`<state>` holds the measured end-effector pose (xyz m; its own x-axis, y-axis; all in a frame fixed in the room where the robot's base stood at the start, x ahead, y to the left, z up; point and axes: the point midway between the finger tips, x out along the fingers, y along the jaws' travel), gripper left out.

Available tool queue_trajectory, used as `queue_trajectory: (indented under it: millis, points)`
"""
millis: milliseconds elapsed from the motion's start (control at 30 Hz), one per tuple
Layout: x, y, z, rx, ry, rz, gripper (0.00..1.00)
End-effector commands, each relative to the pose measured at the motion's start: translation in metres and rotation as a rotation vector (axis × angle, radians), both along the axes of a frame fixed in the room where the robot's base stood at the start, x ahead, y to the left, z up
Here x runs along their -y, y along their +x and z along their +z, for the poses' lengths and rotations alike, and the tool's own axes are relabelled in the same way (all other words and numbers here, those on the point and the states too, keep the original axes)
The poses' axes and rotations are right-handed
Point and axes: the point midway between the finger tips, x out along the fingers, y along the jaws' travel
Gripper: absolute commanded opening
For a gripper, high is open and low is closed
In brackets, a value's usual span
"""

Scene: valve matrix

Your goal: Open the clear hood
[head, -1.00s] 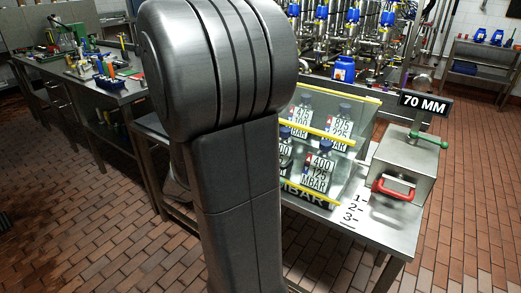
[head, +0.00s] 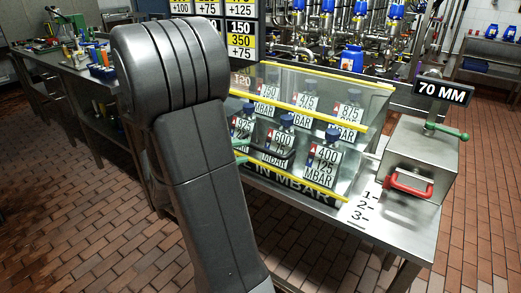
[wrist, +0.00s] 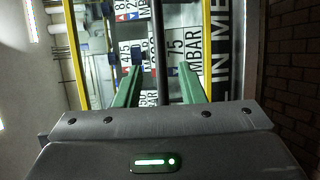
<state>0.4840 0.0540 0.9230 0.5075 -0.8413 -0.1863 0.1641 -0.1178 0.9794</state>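The clear hood (head: 375,103) is a slanted see-through cover with yellow edge strips, down over several labelled bottles on a steel table. A dark bar, apparently its handle (head: 270,157), is low on its front. My gripper (wrist: 160,70) has two green fingers, spread apart, in the wrist view. A dark bar (wrist: 160,40) runs between them; contact cannot be told. In the head view, green finger parts show at the hood's left front, beside the dark bar; my arm hides the rest of the gripper.
A steel box (head: 422,155) with a red handle (head: 408,184) and green lever stands right of the hood, under a "70 MM" sign (head: 443,92). Pipes and blue-capped valves are behind. A bench with tools (head: 75,65) is at left. The brick floor in front is clear.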

Motion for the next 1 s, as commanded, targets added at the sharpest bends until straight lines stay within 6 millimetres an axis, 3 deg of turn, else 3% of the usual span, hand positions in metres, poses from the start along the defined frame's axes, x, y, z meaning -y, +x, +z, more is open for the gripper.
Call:
queue_trajectory:
  millis: [400, 867, 900, 1000]
  points:
    - [0.050, 0.029, -0.011, 0.000, 0.000, -0.003, 0.36]
    - [0.058, 0.035, -0.013, -0.001, -0.001, 0.000, 0.36]
    - [0.058, 0.035, -0.013, -0.001, 0.000, 0.000, 0.34]
    - [0.058, 0.035, -0.013, -0.001, 0.000, 0.000, 0.14]
